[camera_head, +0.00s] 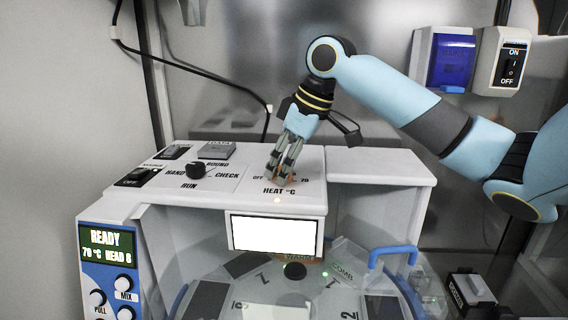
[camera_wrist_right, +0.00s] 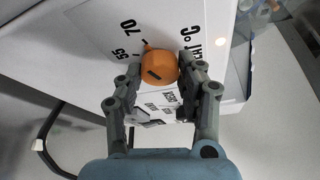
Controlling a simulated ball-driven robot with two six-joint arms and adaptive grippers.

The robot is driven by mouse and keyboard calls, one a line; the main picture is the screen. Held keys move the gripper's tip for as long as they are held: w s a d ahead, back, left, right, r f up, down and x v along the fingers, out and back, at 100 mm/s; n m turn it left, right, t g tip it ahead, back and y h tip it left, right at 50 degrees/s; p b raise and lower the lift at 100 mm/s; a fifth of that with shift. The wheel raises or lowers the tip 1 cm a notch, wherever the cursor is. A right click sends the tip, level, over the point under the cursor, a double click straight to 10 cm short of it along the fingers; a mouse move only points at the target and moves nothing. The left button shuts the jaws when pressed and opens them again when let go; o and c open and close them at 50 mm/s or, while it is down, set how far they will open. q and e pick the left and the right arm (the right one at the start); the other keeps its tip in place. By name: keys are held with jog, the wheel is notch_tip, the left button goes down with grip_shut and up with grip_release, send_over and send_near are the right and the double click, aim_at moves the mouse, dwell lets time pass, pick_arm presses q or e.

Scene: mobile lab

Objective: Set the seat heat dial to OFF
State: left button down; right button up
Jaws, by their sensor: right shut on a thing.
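The seat heat dial is an orange round knob (camera_wrist_right: 160,66) on the white panel top, above the "HEAT °C" label. In the head view it is mostly hidden behind my right gripper (camera_head: 281,178). OFF is printed left of it and 70 right of it. In the wrist view its small orange nub points toward the tick marks near the printed 55 and 70; it seems nearer 70. My right gripper (camera_wrist_right: 162,74) comes down from above, its two fingers on either side of the knob, shut on it. My left gripper is not in view.
A black knob (camera_head: 196,169) marked HAND, RUN and CHECK and several switches stand on the panel's left. A READY 70 °C display (camera_head: 105,243) is at front left. A rotary tray with a blue handle (camera_head: 392,251) lies below. An ON/OFF box (camera_head: 504,62) hangs on the wall.

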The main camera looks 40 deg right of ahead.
jog(key=n+y+p, duration=0.1)
jog(key=n, duration=0.1)
jog(key=shift+w+r+n+p, duration=0.1)
jog(key=shift+r+n+p, duration=0.05)
jog(key=shift+n+p, duration=0.25)
jog(key=n+g, duration=0.1)
jog(key=n, duration=0.1)
jog(key=shift+d+n+y+p, duration=0.1)
jog(key=shift+n+y+p, duration=0.2)
jog(key=shift+y+p, duration=0.1)
jog(key=n+g, duration=0.1)
jog(key=n, duration=0.2)
jog(key=shift+w+n+y, duration=0.15)
jog(key=shift+n+y, duration=0.15)
jog(key=n+g+b, duration=0.1)
jog(key=n+g, duration=0.1)
jog(key=n, duration=0.2)
jog(key=shift+n, duration=0.3)
jog(key=o, duration=1.2)
jog(key=shift+c, duration=0.2)
jog(key=shift+d, duration=0.1)
